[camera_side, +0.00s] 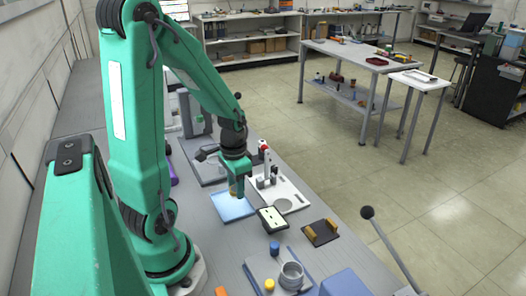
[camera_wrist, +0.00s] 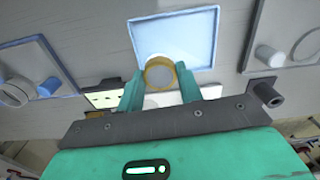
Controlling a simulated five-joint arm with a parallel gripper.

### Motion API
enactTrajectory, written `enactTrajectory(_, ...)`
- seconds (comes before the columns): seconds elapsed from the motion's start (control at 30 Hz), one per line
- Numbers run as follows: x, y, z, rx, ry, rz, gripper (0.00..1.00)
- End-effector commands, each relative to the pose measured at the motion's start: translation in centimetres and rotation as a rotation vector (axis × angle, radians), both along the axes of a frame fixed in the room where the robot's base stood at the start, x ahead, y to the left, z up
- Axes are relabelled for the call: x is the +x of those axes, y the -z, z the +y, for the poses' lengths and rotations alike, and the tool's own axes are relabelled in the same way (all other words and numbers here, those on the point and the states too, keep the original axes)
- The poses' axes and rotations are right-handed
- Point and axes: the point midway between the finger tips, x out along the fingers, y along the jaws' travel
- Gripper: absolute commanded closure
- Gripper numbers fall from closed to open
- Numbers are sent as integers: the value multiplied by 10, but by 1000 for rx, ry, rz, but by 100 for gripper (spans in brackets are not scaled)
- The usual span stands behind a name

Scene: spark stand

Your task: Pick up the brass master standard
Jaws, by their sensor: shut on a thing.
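The brass master standard (camera_side: 232,188) is a small golden cylinder between the fingers of my gripper (camera_side: 238,186). In the wrist view, the brass master standard (camera_wrist: 159,73) shows its round pale end and golden rim, with a green fingertip on each side. My gripper (camera_wrist: 159,86) is shut on it. A light blue square tray (camera_side: 232,208) lies just below and beside it in the side view. The tray (camera_wrist: 190,48) also shows behind the standard in the wrist view. Whether the standard touches the tray is hard to tell. Part of the standard is hidden by the fingers.
A white plate (camera_side: 294,192) with a red-topped device stands right of my gripper. A small dark-edged panel (camera_side: 272,219) and a brown block with golden pieces (camera_side: 320,232) lie nearer. A grey tray (camera_side: 262,268) holds a blue piece, a yellow piece and a ring.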

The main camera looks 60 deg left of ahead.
Motion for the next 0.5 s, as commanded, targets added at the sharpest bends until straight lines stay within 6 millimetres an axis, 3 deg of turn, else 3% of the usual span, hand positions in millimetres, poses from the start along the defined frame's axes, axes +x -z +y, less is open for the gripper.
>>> enactTrajectory(0.3,6,-29,-48,1,7,-4,92)
enactTrajectory(0.5,8,-42,-70,1,5,-3,92)
